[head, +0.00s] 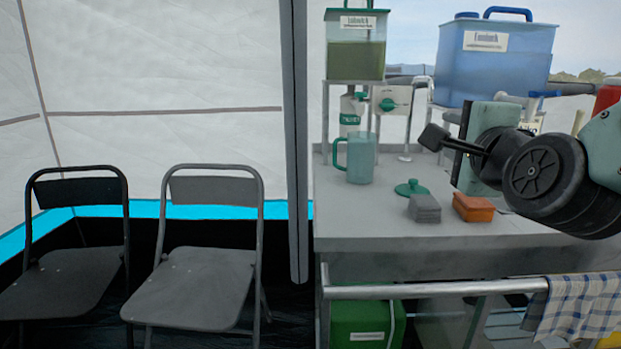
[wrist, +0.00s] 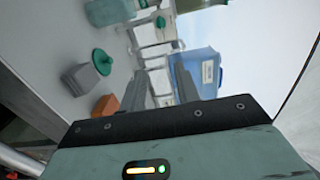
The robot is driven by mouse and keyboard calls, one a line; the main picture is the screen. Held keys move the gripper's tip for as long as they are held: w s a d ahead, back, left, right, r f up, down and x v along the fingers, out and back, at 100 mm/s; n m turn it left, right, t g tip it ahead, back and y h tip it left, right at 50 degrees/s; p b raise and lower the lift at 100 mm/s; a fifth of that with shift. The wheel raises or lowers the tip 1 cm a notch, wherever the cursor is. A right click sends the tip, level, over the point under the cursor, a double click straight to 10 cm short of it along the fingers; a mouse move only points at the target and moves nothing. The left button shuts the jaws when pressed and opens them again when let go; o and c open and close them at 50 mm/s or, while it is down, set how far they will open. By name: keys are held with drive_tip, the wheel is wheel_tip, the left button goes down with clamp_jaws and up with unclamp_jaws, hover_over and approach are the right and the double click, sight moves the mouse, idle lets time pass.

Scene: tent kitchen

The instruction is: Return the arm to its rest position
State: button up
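My gripper (head: 436,138) is raised over the right part of the grey counter (head: 375,222), with my arm coming in from the right edge of the head view. In the wrist view my gripper (wrist: 163,82) shows two grey fingers standing apart, with nothing between them. It touches nothing that I can see. In the head view only one dark fingertip shows clearly.
A green jug (head: 360,160), green lid (head: 411,188), grey block (head: 424,209) and orange block (head: 473,207) sit on the counter. A blue water tank (head: 494,65) and green-liquid dispenser (head: 355,55) stand behind. Two folding chairs (head: 203,285) are left.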

drive_tip(key=s+a+f+n+g+y, duration=0.2)
drive_tip(key=s+a+f+n+g, duration=0.25)
drive_tip(key=f+n, duration=0.2)
drive_tip(key=s+a+f+n+g+y, duration=0.3)
drive_tip(key=a+f+n+g, duration=0.25)
drive_tip(key=f, duration=0.25)
drive_tip(key=s+d+f+n+g+h, duration=0.2)
drive_tip(key=s+f+n+g, duration=0.25)
drive_tip(key=s+n, duration=0.35)
drive_tip(key=s+d+f+n+g+h, duration=0.1)
drive_tip(key=s+f+n+g+h, duration=0.1)
drive_tip(key=s+f+n+g, duration=0.5)
wheel_tip(320, 180, up, 26)
drive_tip(key=s+m+t+p, duration=0.1)
drive_tip(key=s+t+p, duration=0.1)
drive_tip(key=p, duration=2.1)
drive_tip(key=shift+t+p, duration=0.3)
drive_tip(key=shift+t, duration=0.45)
drive_tip(key=shift+d+f, duration=0.1)
